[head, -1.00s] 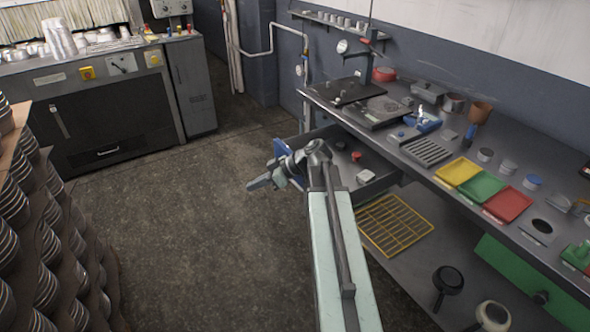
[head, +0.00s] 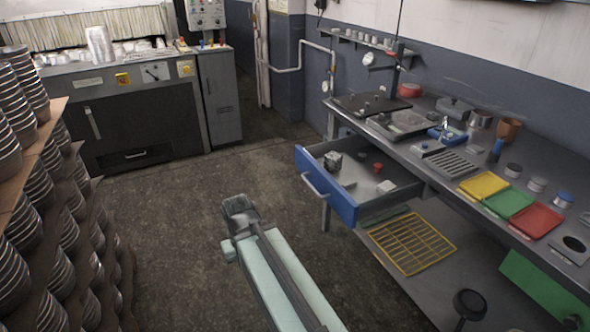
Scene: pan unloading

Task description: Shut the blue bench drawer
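The bench drawer with the blue front (head: 326,188) stands pulled out from under the bench, to the right of the middle. Its front has a pale bar handle and faces left. Inside the drawer lie a small grey metal part, a red-topped piece and a pale block. My pale green arm reaches up from the bottom edge, and its dark end joint lies left of the drawer, over the floor in the picture, apart from the drawer front. My gripper's fingers do not show; they seem hidden behind or below that joint.
The grey bench (head: 420,150) carries yellow, green and red trays. A yellow wire rack (head: 412,243) lies on the shelf below. Stacked pans (head: 35,190) stand at the left, and a dark oven (head: 135,120) at the back. The floor (head: 180,210) between is clear.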

